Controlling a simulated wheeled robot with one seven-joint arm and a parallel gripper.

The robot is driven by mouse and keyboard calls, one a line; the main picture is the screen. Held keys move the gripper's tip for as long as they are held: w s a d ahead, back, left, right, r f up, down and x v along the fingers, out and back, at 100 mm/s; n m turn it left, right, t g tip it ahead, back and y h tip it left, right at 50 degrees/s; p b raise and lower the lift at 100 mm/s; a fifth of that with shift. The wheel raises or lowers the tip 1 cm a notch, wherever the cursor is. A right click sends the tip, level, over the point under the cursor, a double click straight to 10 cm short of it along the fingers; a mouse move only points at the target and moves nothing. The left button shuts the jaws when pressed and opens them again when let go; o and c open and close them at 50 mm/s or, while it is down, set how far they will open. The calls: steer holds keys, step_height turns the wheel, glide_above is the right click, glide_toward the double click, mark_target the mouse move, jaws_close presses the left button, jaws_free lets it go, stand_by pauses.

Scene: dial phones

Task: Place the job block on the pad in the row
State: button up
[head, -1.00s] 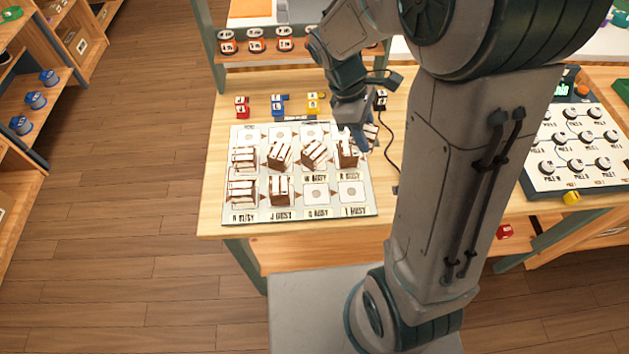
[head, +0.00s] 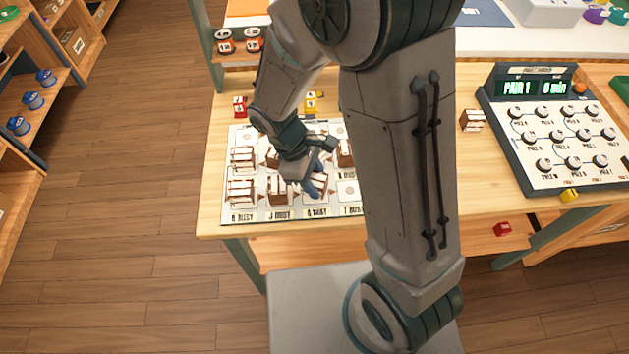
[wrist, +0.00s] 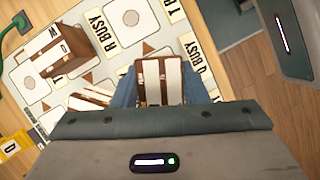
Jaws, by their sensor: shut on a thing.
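My gripper (head: 316,188) is shut on a brown block with white stripes, the job block (head: 320,181). In the wrist view the blue fingers of my gripper (wrist: 161,92) hold the block (wrist: 152,82) from both sides. The block is at the third pad of the front row, by the "Q BUSY" label (head: 317,212). That label also shows in the wrist view (wrist: 197,62). The block and arm hide that pad; I cannot tell whether the block touches it. The pad by "T BUSY" (head: 349,190) is empty.
Several similar blocks stand on the pale board (head: 228,214), including one (head: 279,192) just left of my gripper and one (head: 345,153) behind it. Another block (head: 472,120) lies on the table near the dial panel (head: 556,150). Small yellow blocks (head: 312,101) stand behind the board.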

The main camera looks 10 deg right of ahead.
steer(key=shift+f, duration=0.8)
steer(key=shift+f, duration=0.15)
steer(key=o, duration=1)
